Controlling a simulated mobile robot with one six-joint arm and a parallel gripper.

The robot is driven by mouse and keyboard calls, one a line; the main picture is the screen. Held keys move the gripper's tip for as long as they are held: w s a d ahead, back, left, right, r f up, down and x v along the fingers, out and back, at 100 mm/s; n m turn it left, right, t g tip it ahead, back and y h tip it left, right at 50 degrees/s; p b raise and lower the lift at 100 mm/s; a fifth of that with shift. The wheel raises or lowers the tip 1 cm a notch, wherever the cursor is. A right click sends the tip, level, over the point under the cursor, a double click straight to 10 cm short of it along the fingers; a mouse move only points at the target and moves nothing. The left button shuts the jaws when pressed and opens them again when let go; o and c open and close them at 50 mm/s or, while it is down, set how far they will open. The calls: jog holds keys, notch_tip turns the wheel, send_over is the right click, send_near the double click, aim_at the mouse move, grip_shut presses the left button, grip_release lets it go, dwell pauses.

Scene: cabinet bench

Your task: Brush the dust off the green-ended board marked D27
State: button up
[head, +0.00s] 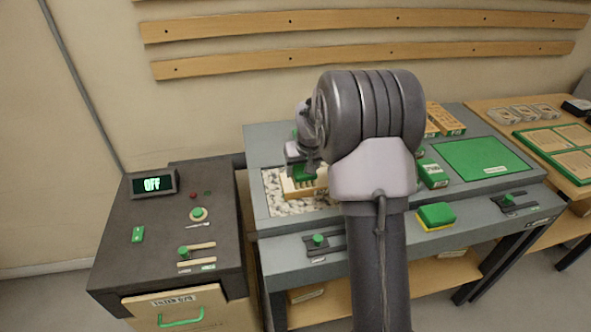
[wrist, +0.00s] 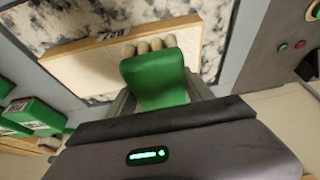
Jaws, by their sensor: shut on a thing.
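My gripper (head: 302,160) is shut on a green-handled brush (wrist: 158,75) with pale bristle tufts. It also shows in the head view (head: 304,174), above the speckled area at the bench's left. A pale wooden board (wrist: 85,65) lies flat there, under the bristles, and shows in the head view (head: 291,188). The bristles overlap the board near its edge; I cannot tell whether they touch it.
Green-ended blocks (head: 432,173) lie right of my arm. A green mat (head: 483,158) lies further right. A green and yellow sponge (head: 436,215) sits on the front ledge. A dark cabinet (head: 150,240) with knobs and an "OFF" display (head: 153,184) stands left.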

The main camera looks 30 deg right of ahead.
jog(key=shift+s+d+p, duration=0.1)
jog(key=shift+s+d, duration=0.5)
jog(key=shift+d, duration=1.5)
jog(key=shift+s+d+p, duration=0.1)
jog(key=shift+s+d, duration=0.55)
jog(key=shift+d, duration=1.5)
jog(key=shift+s+d+p, duration=0.1)
jog(key=shift+s+d, duration=0.5)
jog(key=shift+d, duration=1.5)
jog(key=shift+a, duration=0.1)
notch_tip(320, 180, up, 6)
jog(key=p, duration=0.4)
jog(key=shift+r+p, duration=0.15)
jog(key=shift+p, duration=0.15)
notch_tip(320, 180, up, 3)
jog(key=shift+f+p, duration=0.1)
jog(key=shift+p, duration=0.95)
